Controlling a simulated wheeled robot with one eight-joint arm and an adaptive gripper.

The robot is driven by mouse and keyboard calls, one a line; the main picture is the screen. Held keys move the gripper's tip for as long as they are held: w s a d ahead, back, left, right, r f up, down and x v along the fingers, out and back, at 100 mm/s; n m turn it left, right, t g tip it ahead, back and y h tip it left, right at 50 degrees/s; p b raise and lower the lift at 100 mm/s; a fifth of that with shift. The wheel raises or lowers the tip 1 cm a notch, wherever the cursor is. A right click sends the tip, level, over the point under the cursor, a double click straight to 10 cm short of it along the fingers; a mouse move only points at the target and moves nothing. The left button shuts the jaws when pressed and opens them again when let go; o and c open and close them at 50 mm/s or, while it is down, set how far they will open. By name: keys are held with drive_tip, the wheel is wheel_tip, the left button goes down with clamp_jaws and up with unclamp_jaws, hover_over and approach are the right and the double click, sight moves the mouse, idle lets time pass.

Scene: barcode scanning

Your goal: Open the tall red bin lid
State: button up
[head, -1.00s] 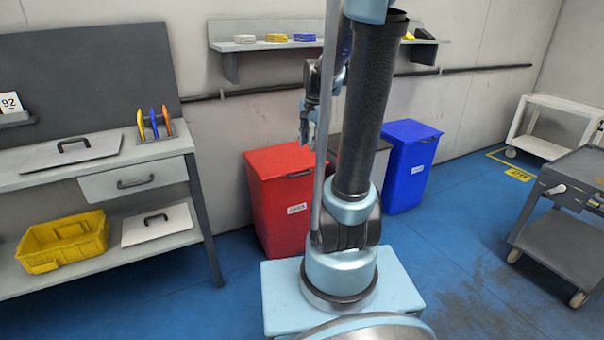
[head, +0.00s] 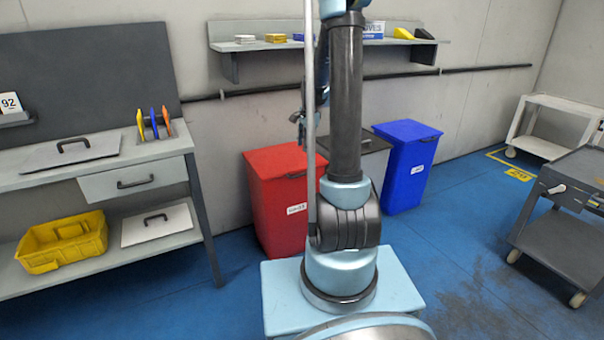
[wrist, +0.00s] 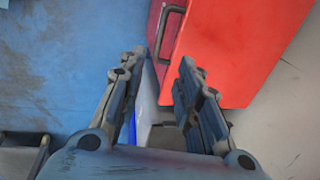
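The tall red bin (head: 280,215) stands on the floor against the back wall, left of my arm in the head view. Its red lid (head: 275,160) lies shut on top, with a dark handle (head: 297,175) at the front edge. In the wrist view the red lid (wrist: 240,50) fills the upper right, and its bar handle (wrist: 167,32) lies just beyond my fingertips. My gripper (wrist: 163,57) is open, with its two fingers apart and nothing between them. In the head view my gripper (head: 298,118) is small, above the bin and partly hidden by my arm.
A grey bin (head: 372,145) and a blue bin (head: 408,170) stand right of the red one. A shelf (head: 270,44) and a dark rail (head: 460,70) run along the wall above. A workbench (head: 180,145) is at left, a grey cart (head: 560,235) at right.

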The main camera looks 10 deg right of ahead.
approach(302, 170)
drive_tip(key=s+f, duration=0.1)
drive_tip(key=f, duration=0.4)
drive_tip(key=s+a+f, duration=0.1)
drive_tip(key=f, duration=0.1)
drive_tip(key=shift+s+f, duration=0.15)
drive_tip(key=shift+s, duration=0.25)
drive_tip(key=shift+c, duration=0.5)
drive_tip(key=shift+a, duration=0.1)
clamp_jaws()
